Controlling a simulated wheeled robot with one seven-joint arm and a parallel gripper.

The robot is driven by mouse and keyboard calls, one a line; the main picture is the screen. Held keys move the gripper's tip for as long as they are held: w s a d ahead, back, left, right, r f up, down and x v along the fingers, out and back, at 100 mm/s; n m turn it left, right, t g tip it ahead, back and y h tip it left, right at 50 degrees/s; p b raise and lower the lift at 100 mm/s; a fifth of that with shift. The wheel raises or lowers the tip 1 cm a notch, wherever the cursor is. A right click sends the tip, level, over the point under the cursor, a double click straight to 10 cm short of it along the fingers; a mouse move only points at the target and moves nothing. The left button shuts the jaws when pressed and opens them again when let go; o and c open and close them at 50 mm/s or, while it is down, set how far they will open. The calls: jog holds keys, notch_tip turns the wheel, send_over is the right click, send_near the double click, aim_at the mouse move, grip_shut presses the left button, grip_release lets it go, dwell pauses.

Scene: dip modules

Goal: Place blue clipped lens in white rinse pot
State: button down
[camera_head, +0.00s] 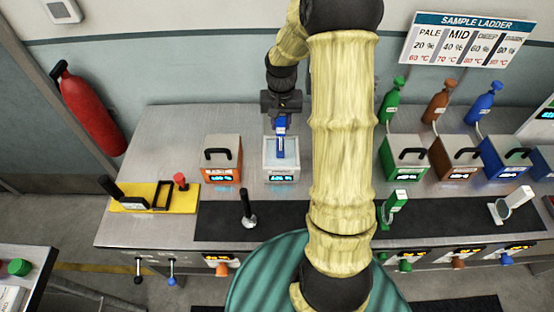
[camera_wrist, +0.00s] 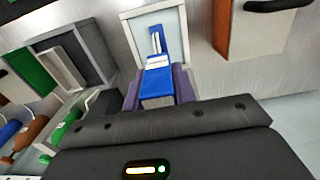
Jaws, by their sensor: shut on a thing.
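My gripper (camera_head: 281,118) is shut on the blue clip of the blue clipped lens (camera_head: 281,135), which hangs upright with its lower end over or inside the white rinse pot (camera_head: 282,171). In the wrist view, my gripper (camera_wrist: 158,92) holds the blue clipped lens (camera_wrist: 158,62), and its far end lies within the rim of the white rinse pot (camera_wrist: 128,32). I cannot tell whether the lens touches the pot's floor. The pot stands open on the steel bench and has a lit display on its front.
An orange lidded pot (camera_head: 221,157) stands just left of the white pot. Green (camera_head: 403,158), brown (camera_head: 454,157) and blue (camera_head: 505,157) pots stand to the right, beyond my arm. A green clipped piece (camera_head: 394,207) and a white one (camera_head: 511,204) stand on the black mat (camera_head: 300,222).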

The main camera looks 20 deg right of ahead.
aim_at(281, 135)
jog(key=shift+w, duration=0.2)
jog(key=shift+s+d, duration=0.15)
jog(key=shift+s, duration=0.3)
notch_tip(281, 135, down, 6)
jog(key=shift+w+r+p, duration=0.15)
jog(key=shift+p, duration=0.55)
jog(key=shift+f+p, duration=0.6)
jog(key=shift+f, duration=1.6)
jog(key=shift+f, duration=0.1)
jog(key=c, duration=1.1)
grip_release()
